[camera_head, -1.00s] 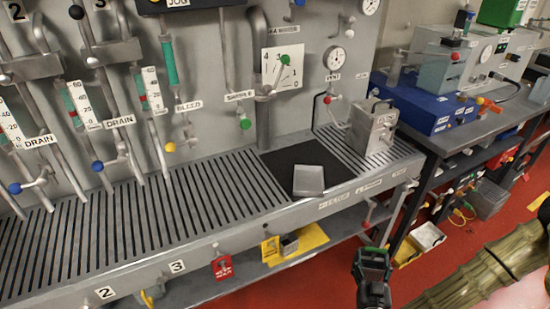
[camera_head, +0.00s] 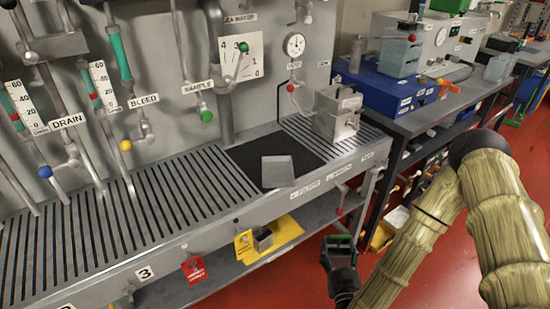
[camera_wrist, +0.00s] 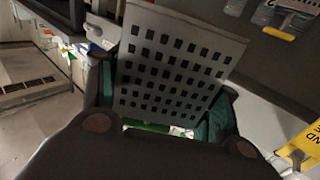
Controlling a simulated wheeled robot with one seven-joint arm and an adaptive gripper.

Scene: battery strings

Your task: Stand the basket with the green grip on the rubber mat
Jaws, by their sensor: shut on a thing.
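The basket (camera_wrist: 175,70), a grey sheet of square holes in the wrist view, stands between my gripper's (camera_wrist: 162,105) teal-padded fingers. A green bar (camera_wrist: 148,127), which looks like its grip, shows at its lower edge. My gripper is shut on it. In the head view my gripper (camera_head: 339,252) is in front of the bench, right of and lower in the picture than the mat; the basket cannot be made out clearly there. The black rubber mat (camera_head: 243,156) lies on the slatted bench top. A grey square tray (camera_head: 277,171) sits on its front part.
A metal canister (camera_head: 338,113) stands on the bench right of the mat. Valve handles and pipes line the panel behind. A small metal box (camera_head: 262,239) and yellow sheet (camera_head: 286,229) are on the lower shelf. A blue box (camera_head: 388,92) stands on the right table.

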